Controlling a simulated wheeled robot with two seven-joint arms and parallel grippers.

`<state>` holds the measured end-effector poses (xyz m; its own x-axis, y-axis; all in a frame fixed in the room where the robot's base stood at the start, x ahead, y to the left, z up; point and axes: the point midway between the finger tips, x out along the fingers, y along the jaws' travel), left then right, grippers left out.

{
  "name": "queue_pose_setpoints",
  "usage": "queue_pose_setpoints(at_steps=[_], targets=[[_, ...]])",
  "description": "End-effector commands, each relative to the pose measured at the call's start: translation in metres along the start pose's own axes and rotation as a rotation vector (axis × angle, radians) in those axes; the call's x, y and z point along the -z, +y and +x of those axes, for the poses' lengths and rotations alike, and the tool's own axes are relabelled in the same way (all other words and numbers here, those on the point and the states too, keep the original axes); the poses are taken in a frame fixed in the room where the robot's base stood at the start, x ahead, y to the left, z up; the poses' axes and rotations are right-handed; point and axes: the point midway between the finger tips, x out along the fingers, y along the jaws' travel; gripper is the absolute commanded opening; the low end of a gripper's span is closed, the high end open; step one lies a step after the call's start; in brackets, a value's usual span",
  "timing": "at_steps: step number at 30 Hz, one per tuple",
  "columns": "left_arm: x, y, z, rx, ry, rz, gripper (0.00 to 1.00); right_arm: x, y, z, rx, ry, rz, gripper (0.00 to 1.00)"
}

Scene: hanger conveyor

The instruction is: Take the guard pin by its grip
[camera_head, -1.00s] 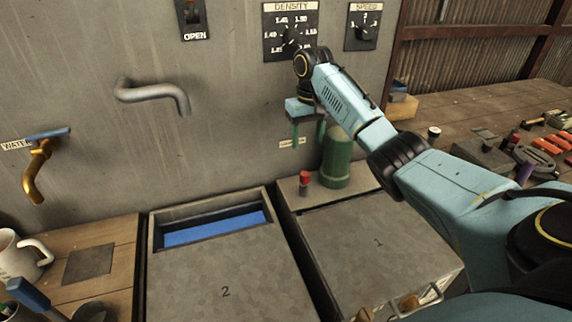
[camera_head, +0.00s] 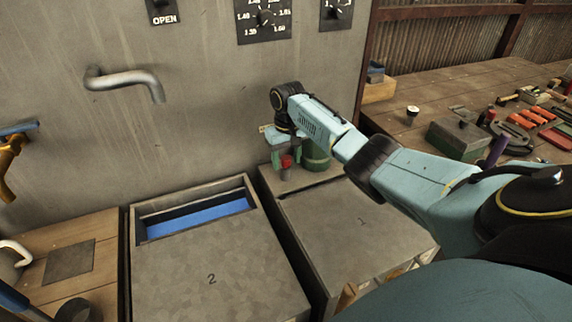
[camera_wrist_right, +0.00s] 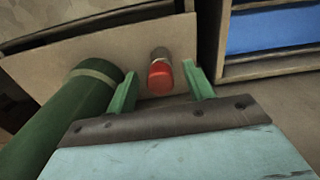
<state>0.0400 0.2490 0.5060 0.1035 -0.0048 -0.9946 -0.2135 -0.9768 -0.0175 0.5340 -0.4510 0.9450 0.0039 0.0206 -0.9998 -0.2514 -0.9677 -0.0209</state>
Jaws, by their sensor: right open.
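The guard pin has a red grip (camera_head: 286,162) and stands at the back of the box marked 1 (camera_head: 345,215). My right gripper (camera_wrist_right: 162,87) is open, with space on both sides of the grip. In the head view my right gripper (camera_head: 285,158) is low at the pin, and its fingers are partly hidden. My left gripper is not in view.
A green cylinder (camera_head: 316,158) stands close beside the pin; it also shows in the right wrist view (camera_wrist_right: 70,115). The box marked 2 (camera_head: 215,270), with a blue-filled opening (camera_head: 197,217), is to the left. The grey wall (camera_head: 210,120) rises behind.

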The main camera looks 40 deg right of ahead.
Motion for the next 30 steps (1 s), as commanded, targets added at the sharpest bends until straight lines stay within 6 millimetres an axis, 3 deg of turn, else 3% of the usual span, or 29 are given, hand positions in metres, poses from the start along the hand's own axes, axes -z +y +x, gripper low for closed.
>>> queue_pose_setpoints(at_steps=[8, 18, 20, 26, 30], targets=[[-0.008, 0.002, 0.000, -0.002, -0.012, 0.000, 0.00, 0.000, 0.000, 0.003, 0.000, 0.001, 0.000, 0.51], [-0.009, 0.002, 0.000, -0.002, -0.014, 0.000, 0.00, 0.000, 0.000, 0.003, 0.000, 0.001, 0.000, 0.07], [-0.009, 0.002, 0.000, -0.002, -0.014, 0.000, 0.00, 0.000, 0.000, 0.003, 0.000, 0.002, 0.000, 0.03], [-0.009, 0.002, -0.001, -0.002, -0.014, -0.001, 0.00, 0.001, 0.000, -0.001, 0.000, 0.003, 0.000, 0.03], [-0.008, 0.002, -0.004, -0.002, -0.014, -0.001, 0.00, 0.001, -0.001, -0.020, 0.001, 0.005, 0.000, 0.03]])
